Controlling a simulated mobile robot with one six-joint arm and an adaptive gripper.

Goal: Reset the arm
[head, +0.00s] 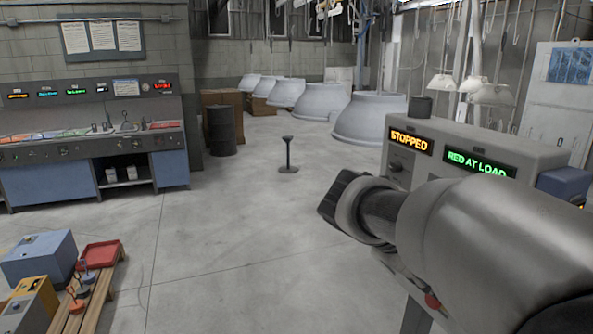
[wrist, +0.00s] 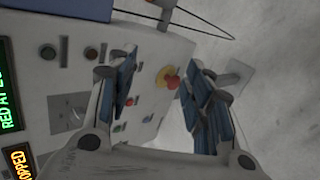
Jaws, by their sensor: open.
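My arm (head: 440,235) reaches in from the lower right of the head view, in front of a grey control console (head: 520,150). My gripper (wrist: 160,85) shows in the wrist view with its two blue-padded fingers spread apart. Nothing is between the pads. The console face (wrist: 70,85) lies beyond the fingers, turned sideways in this view. A red and yellow button (wrist: 170,78) on it shows between the fingers. I cannot tell how far the fingertips are from the console. The gripper's fingers cannot be made out in the head view.
The console's displays read STOPPED (head: 410,141) and RED AT LOAD (head: 476,162). Large grey hoods (head: 370,120) stand in a row behind. A pallet with a red tray (head: 100,254) is at lower left, a workbench (head: 85,150) at left. The middle floor is mostly clear.

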